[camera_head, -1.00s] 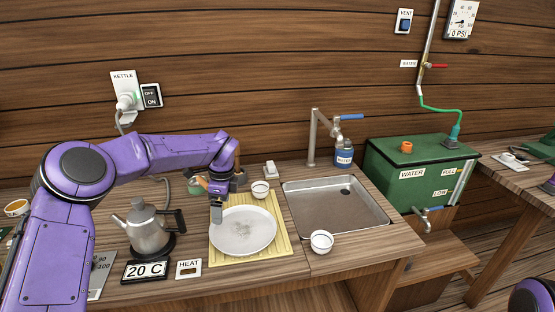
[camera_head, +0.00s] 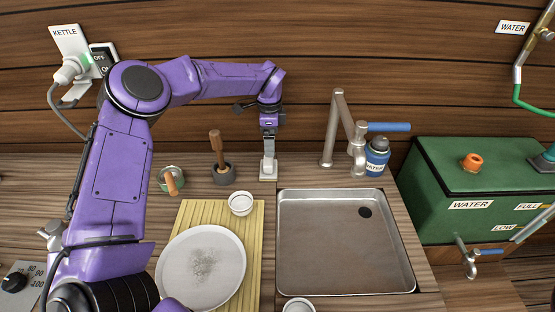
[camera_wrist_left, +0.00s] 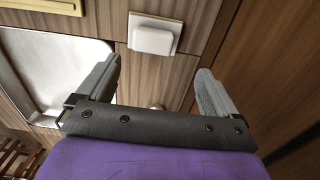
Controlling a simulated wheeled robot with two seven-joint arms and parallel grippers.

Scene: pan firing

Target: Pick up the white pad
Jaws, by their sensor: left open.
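The white pad (camera_head: 268,169) stands on the counter between the sink and the back wall, left of the tap. In the left wrist view the pad (camera_wrist_left: 152,40) is a rounded white block on a pale, flat base, ahead of the fingertips. My left gripper (camera_head: 268,148) points down over the pad in the head view and partly covers it. In the wrist view the left gripper (camera_wrist_left: 157,75) is open, with nothing between its fingers. The pad lies beyond the gap, apart from both fingers. My right gripper is not in view.
The steel sink (camera_head: 345,288) lies in front of the pad, with its tap (camera_head: 340,130) and a blue water bottle (camera_head: 376,160) to the right. A mortar with pestle (camera_head: 222,170) and a small white bowl (camera_head: 241,203) are to the left. A round pan (camera_head: 180,260) rests on a slatted mat.

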